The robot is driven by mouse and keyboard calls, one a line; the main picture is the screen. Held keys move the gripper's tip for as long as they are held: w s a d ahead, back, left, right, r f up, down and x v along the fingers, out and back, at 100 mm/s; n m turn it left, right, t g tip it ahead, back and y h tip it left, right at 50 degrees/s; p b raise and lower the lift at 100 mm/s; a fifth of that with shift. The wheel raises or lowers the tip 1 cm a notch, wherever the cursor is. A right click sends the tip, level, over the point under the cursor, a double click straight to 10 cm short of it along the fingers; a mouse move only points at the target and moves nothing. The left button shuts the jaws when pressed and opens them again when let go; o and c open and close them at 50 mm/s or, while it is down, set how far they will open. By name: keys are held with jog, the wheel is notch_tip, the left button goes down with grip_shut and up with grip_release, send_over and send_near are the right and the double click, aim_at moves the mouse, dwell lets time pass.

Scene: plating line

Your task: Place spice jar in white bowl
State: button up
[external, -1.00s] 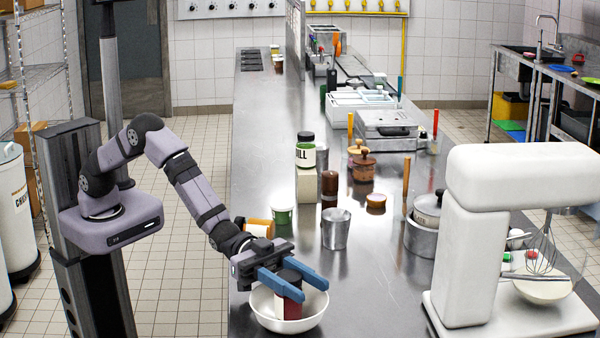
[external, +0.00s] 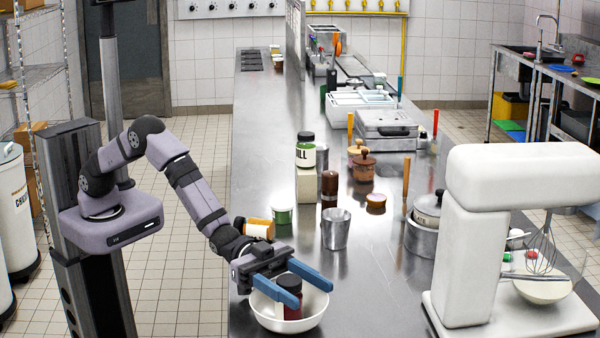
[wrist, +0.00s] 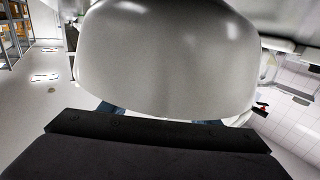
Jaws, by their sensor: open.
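The spice jar (external: 293,304), dark red with a black lid, sits inside the white bowl (external: 267,318) at the front edge of the steel counter. My gripper (external: 308,288) is open, with its blue fingers spread on either side of the jar's upper part, above the bowl. The near finger covers part of the jar in the external view. No hold on the jar shows. In the wrist view a large pale rounded surface fills the middle and hides most of the scene, and the jar cannot be made out there.
A tipped orange-lidded jar (external: 258,230) and a green tub (external: 281,214) lie behind my wrist. A metal cup (external: 336,228) stands behind the bowl. A white stand mixer (external: 470,240) occupies the right front. Bare counter lies between bowl and mixer.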

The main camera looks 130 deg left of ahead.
jog(key=shift+r, duration=0.1)
jog(key=s+a+b, duration=0.2)
jog(key=s, duration=1)
jog(key=shift+b, duration=0.4)
jog(key=shift+w+d, duration=0.1)
jog(key=shift+d, duration=0.1)
jog(key=s+f+g+y+p, duration=0.1)
jog(key=s+g, duration=0.5)
jog(key=s, duration=0.7)
jog(key=s+f+n+g+y+p, duration=0.1)
jog(key=s+f+g+p, duration=0.2)
jog(key=s, duration=1)
jog(key=s+f+g+p, duration=0.3)
jog(key=s+g, duration=0.5)
jog(key=s, duration=0.5)
jog(key=shift+d+n+g+y+p, duration=0.15)
jog(key=shift+n+g+y+p, duration=0.25)
jog(key=shift+p, duration=0.4)
